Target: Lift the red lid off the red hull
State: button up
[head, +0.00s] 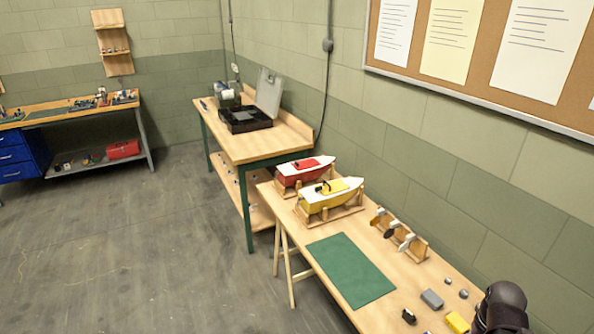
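The red hull (288,180) is a small boat with a white deck, at the far end of the near wooden bench, left of the wall. It sits upright on a wooden cradle. The red lid (306,163) lies on top of its deck. A dark part of my arm shows at the bottom right, far from the red hull. My gripper is not in view.
A wooden propeller rack (412,249) stands along the wall side. A green mat (350,270) is clear. Small blocks lie near my arm.

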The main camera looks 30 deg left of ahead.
aim_at(310, 162)
jog(key=z, duration=0.4)
jog(key=k, duration=0.25)
jog(key=u, duration=2.7)
jog(key=i, duration=1.8)
